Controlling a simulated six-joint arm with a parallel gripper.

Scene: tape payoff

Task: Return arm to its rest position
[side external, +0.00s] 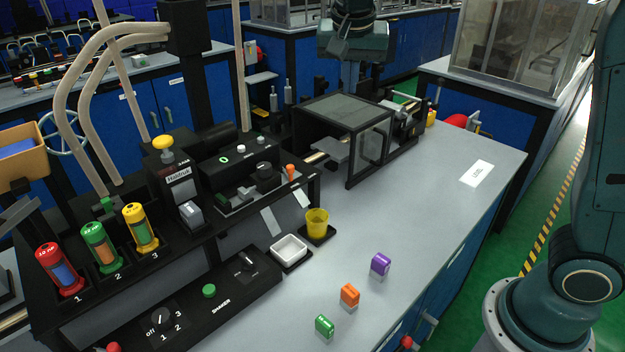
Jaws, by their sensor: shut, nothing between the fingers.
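My gripper (349,78) hangs from my teal wrist at the top centre, beyond the dark-framed clear box (345,125). It looks shut, with nothing held that I can see. It is small, and its fingertips are partly hidden behind the box. It is clear of the coloured blocks and the cup. My arm's base stands on the right, beside the bench.
Green (324,326), orange (349,295) and purple (380,264) blocks sit on the grey bench (430,215). A yellow cup (317,223) and white tray (289,249) stand near the black spinner panel (215,300). Red, green and yellow cylinders stand left. The bench's right side is mostly clear.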

